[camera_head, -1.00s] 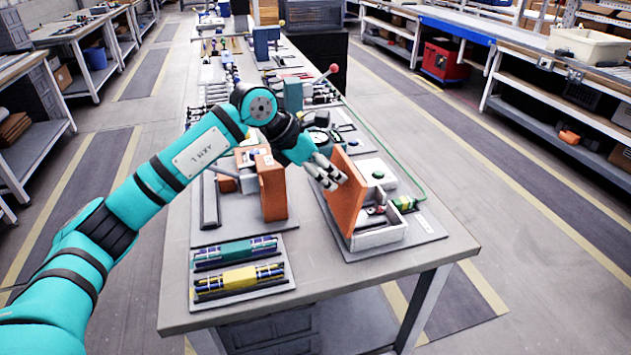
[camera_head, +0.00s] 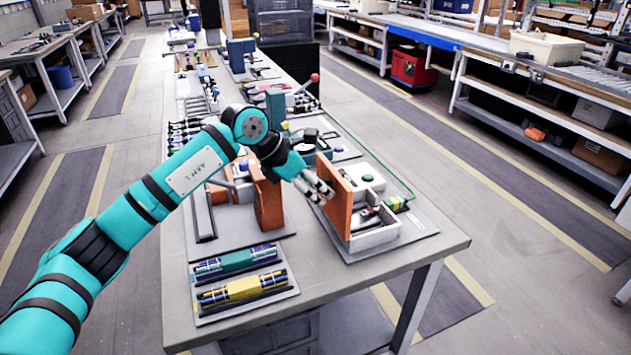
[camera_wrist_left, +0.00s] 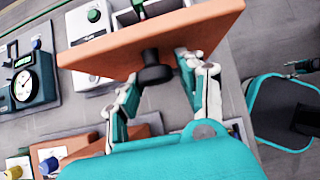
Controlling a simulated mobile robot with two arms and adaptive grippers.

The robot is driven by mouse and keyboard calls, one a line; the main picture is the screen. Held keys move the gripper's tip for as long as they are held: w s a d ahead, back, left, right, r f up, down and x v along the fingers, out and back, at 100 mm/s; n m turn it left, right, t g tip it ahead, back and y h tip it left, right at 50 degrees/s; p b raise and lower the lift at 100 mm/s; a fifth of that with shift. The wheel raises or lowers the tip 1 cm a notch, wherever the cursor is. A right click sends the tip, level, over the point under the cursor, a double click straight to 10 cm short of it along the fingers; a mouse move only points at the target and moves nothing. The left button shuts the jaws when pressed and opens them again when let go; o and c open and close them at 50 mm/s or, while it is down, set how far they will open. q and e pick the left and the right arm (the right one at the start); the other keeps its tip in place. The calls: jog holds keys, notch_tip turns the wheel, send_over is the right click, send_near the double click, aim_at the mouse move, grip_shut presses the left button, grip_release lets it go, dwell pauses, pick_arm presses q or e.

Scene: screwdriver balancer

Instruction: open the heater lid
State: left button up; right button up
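The heater lid (camera_head: 334,199) is an orange panel standing up, steeply tilted, at the left side of a white compartmented box (camera_head: 376,238). The box's inside is open to view. A black knob (camera_wrist_left: 154,70) sticks out of the lid's outer face in the left wrist view. My left gripper (camera_head: 318,189) is at the lid's left, outer face. Whether a finger touches the lid is unclear. A small part at the right edge may be my right gripper (camera_wrist_left: 304,67).
A second orange panel (camera_head: 268,203) stands just left of the gripper. A tray with green and yellow blocks (camera_head: 243,290) lies at the table's front. A dial gauge (camera_wrist_left: 24,86) is near the lid. A green cable (camera_head: 385,165) runs behind the box. Free floor lies right.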

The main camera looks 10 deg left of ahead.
pick_arm(q)
jog(key=shift+o, duration=1.2)
jog(key=shift+w+r, duration=0.2)
jog(key=shift+r, duration=0.1)
jog(key=shift+s, duration=0.1)
jog(key=v, duration=1.2)
